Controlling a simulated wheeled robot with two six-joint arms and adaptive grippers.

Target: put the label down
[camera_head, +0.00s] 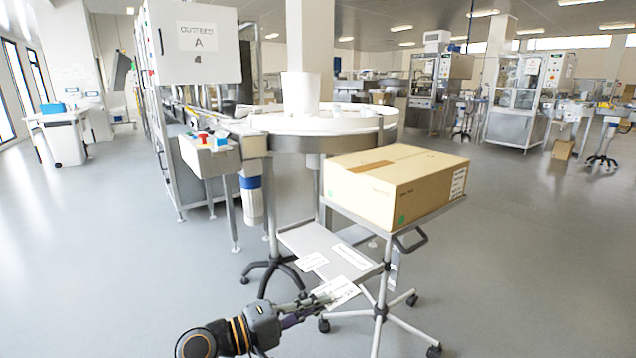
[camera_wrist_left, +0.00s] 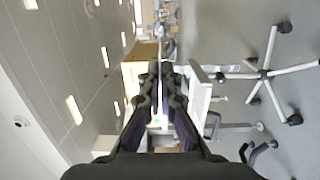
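My left gripper (camera_head: 318,301) reaches in from the bottom, at the near edge of a small grey shelf (camera_head: 308,240). Its fingers are nearly together around the near end of a white printed label (camera_head: 340,289). In the left wrist view, the fingers (camera_wrist_left: 160,82) close on a thin pale strip, the label (camera_wrist_left: 157,112) seen edge-on. The label's far end overlaps the shelf's near edge in the head view; I cannot tell whether it touches. Two more white labels lie on the shelf, one at the left (camera_head: 312,261) and one at the right (camera_head: 352,256). My right gripper is not in view.
A closed cardboard box (camera_head: 385,190) rests on a wheeled stand's upper tray, right of the shelf. A round white turntable (camera_head: 300,122) stands behind. A machine cabinet (camera_head: 205,45) is at the back left. Floor is clear at left and right.

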